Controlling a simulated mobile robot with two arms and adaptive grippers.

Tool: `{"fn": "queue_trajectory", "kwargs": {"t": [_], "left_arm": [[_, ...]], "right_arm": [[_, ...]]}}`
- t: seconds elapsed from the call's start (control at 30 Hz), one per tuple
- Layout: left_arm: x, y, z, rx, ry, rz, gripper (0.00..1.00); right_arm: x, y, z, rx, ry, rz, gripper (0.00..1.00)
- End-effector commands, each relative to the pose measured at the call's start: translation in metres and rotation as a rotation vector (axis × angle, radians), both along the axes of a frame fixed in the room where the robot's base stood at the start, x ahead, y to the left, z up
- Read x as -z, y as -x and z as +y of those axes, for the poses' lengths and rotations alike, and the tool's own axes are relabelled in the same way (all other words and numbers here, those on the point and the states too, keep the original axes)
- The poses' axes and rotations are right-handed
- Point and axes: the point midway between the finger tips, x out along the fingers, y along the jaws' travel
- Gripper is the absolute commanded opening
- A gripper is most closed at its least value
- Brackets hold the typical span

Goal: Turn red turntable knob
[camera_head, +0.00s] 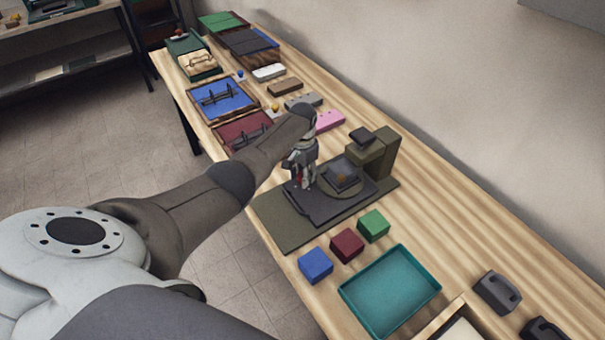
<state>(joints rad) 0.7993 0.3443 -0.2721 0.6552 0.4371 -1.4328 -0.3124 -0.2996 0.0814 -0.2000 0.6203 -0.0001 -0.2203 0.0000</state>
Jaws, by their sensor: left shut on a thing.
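The turntable (279,220) is a dark olive base with a darker raised plate, on the wooden table right of the picture's middle. A round platform on it bears a dark square piece (342,175) with a small brown thing on it. My left gripper (300,182) points down at the plate's left end, shut on the red knob. Only a small bit of red shows between its fingers, so the knob is mostly hidden and its angle cannot be told. My right gripper is not in view.
An olive block-like stand (378,158) rises behind the platform. Blue (315,265), dark red (347,245) and green (373,225) cubes and a teal tray (425,293) lie in front. Blue (222,100) and maroon handled panels lie farther left. A wall runs behind the table.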

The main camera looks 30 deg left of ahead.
Motion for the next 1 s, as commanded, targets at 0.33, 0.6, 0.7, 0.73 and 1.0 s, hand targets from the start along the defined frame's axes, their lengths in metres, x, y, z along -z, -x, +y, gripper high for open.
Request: {"fn": "queue_trajectory", "kwargs": {"t": [0.33,0.6,0.7,0.73,1.0], "left_arm": [[-0.001,-0.001,0.000,-0.001,0.000,-0.003,0.58],[-0.001,-0.001,0.000,-0.002,0.000,-0.002,0.58],[-0.006,-0.001,0.000,-0.002,0.000,-0.002,0.58],[-0.008,-0.001,0.000,-0.002,0.000,-0.003,0.58],[-0.051,-0.001,0.001,-0.001,-0.002,-0.006,0.58]], "right_arm": [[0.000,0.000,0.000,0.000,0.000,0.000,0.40],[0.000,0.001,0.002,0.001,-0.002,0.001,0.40],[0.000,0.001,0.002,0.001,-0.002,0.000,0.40],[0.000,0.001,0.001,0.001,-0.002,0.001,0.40],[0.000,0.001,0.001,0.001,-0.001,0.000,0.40]]}}
